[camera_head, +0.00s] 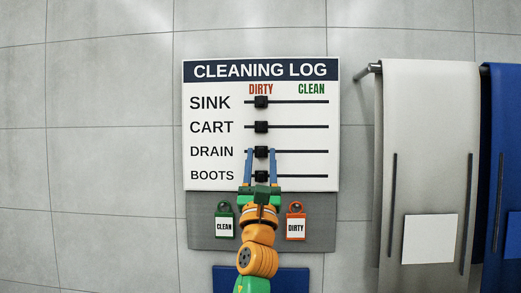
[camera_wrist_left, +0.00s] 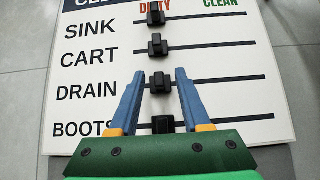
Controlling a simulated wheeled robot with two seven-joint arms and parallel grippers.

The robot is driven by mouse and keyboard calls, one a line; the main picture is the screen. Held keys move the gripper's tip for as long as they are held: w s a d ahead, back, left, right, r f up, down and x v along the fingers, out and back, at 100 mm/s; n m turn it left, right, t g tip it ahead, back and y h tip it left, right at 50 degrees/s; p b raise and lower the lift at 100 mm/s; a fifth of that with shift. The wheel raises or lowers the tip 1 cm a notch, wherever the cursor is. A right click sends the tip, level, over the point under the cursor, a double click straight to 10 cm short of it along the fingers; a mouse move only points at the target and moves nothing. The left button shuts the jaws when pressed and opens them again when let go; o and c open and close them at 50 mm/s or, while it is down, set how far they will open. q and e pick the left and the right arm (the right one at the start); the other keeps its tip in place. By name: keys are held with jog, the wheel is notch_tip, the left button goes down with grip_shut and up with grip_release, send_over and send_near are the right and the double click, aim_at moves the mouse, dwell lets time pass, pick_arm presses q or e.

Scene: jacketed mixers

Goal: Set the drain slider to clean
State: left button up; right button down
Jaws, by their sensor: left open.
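The white cleaning log board (camera_head: 215,85) has several horizontal slider tracks with black knobs. The drain slider (camera_head: 260,152) is at the left, dirty end of its track; it also shows in the wrist view (camera_wrist_left: 160,83). My left gripper (camera_head: 261,151) is open. Its blue fingers (camera_wrist_left: 159,73) appear on either side of the drain knob, with a gap on both sides. I cannot tell how deep the tips reach around it. My right gripper is not in view.
The sink knob (camera_head: 261,102), cart knob (camera_head: 261,127) and boots knob (camera_wrist_left: 163,124) also sit at the dirty end. Below hang a green clean tag (camera_head: 224,225) and an orange dirty tag (camera_head: 296,226). Aprons (camera_head: 425,120) hang at the right. The drain track is clear rightward.

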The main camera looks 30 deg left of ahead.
pick_arm(q)
jog(key=shift+w+a+r, duration=0.15)
jog(key=shift+w+r, duration=0.15)
jog(key=shift+w, duration=0.05)
jog(key=shift+w+a+f, duration=0.15)
jog(key=shift+w+a, duration=0.3)
jog(key=shift+a, duration=0.1)
jog(key=shift+d, duration=0.15)
grip_shut()
jog(key=shift+s, duration=0.1)
dwell(0.4)
